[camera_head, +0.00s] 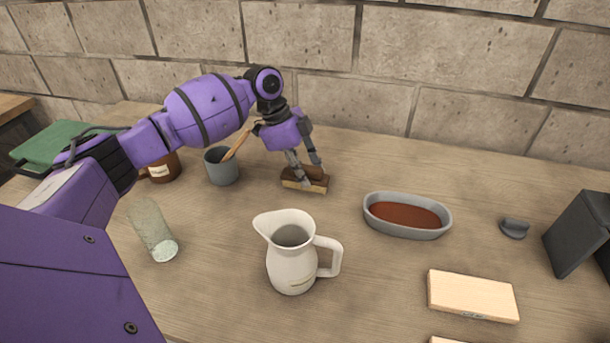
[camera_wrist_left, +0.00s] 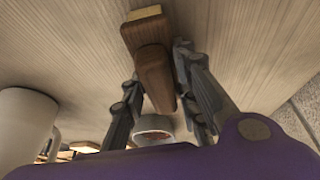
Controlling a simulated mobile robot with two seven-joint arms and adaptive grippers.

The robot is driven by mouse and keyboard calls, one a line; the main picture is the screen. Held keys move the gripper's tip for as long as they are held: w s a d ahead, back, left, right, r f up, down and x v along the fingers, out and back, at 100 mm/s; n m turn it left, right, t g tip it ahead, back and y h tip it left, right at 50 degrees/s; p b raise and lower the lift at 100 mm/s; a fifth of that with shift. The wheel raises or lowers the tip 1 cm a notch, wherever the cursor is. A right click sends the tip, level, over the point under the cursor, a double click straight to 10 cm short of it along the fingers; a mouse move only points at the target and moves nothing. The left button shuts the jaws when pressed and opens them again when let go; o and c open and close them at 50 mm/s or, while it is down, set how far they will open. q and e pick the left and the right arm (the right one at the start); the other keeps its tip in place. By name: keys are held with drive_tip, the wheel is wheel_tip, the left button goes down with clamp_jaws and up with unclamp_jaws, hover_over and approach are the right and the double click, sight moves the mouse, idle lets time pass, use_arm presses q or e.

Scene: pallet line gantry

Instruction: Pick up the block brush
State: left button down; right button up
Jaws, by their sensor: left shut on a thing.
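The block brush (camera_head: 305,185) has a dark brown wooden body and a pale lower layer. It is at the back middle of the table in the head view. My left gripper (camera_head: 305,169) comes down on it from above and is shut on its brown handle. In the left wrist view the block brush (camera_wrist_left: 153,68) lies between the two fingers of the left gripper (camera_wrist_left: 157,85). I cannot tell whether the brush still touches the table. My right gripper is not in view.
A white pitcher (camera_head: 291,262) stands in front of the brush. A grey cup (camera_head: 222,170) with a wooden handle in it is to the left, with a brown mug (camera_head: 160,170) and a glass (camera_head: 153,233). A grey oval dish (camera_head: 407,231) is to the right.

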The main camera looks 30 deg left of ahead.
sight(309, 168)
use_arm(q)
drive_tip(key=shift+r, duration=0.15)
drive_tip(key=shift+r, duration=0.2)
drive_tip(key=r, duration=0.3)
drive_tip(key=shift+s+d+r, duration=0.1)
drive_tip(key=shift+s+d, duration=0.05)
drive_tip(key=shift+d, duration=0.05)
drive_tip(key=s+d+r, duration=0.9)
drive_tip(key=shift+s+d+p, duration=0.3)
drive_tip(key=shift+p, duration=0.1)
drive_tip(key=c, duration=2.1)
unclamp_jaws()
drive_tip(key=shift+c, duration=1.4)
